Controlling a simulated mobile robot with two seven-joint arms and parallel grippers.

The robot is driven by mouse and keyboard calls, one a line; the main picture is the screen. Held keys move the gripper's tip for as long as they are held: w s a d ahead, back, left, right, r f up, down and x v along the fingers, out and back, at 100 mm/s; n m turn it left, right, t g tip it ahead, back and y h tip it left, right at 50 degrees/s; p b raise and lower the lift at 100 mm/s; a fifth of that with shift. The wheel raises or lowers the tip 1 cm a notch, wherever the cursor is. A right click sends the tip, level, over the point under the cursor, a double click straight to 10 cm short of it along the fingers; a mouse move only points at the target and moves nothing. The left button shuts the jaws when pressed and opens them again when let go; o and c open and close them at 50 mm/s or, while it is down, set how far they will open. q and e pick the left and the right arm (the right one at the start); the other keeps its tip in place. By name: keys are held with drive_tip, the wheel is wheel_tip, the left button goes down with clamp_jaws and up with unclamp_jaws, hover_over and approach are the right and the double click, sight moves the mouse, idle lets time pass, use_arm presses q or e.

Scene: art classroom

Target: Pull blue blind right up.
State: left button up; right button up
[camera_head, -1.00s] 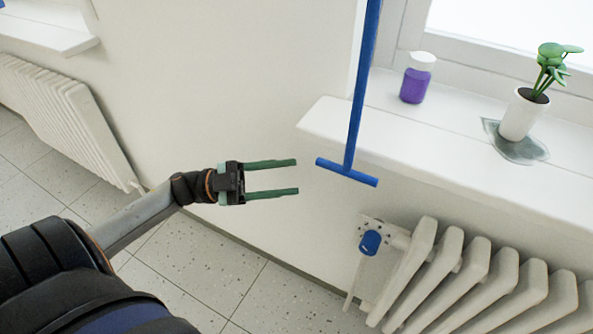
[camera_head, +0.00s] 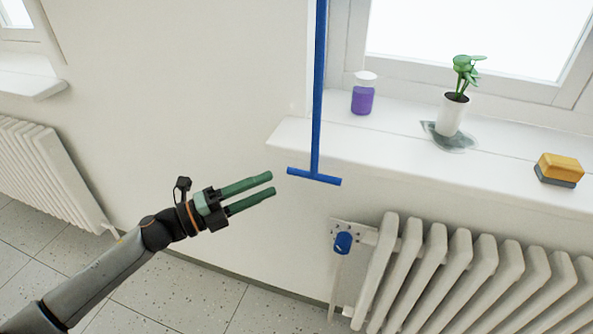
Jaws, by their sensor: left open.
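A blue pull rod (camera_head: 318,95) hangs down in front of the window sill and ends in a blue crossbar handle (camera_head: 314,176). The blind itself is out of view above. My left gripper (camera_head: 272,184) is open and empty, its two green fingers pointing right toward the handle. In the picture the fingertips are just left of the handle's left end, with a small gap. How far apart they are in depth I cannot tell. My right gripper is not in view.
The white sill (camera_head: 390,150) carries a purple jar (camera_head: 362,97), a potted plant (camera_head: 452,112) and a yellow sponge (camera_head: 560,167). Below it is a white radiator (camera_head: 470,270) with a blue valve knob (camera_head: 343,243). Another radiator (camera_head: 50,170) stands at the left. Bare wall lies behind the gripper.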

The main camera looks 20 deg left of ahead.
sight(293, 174)
use_arm(q)
drive_tip(key=x, duration=0.8)
drive_tip(key=shift+d+p, duration=0.1)
drive_tip(key=shift+p, duration=0.3)
drive_tip(key=shift+c, duration=0.2)
clamp_jaws()
idle(0.8)
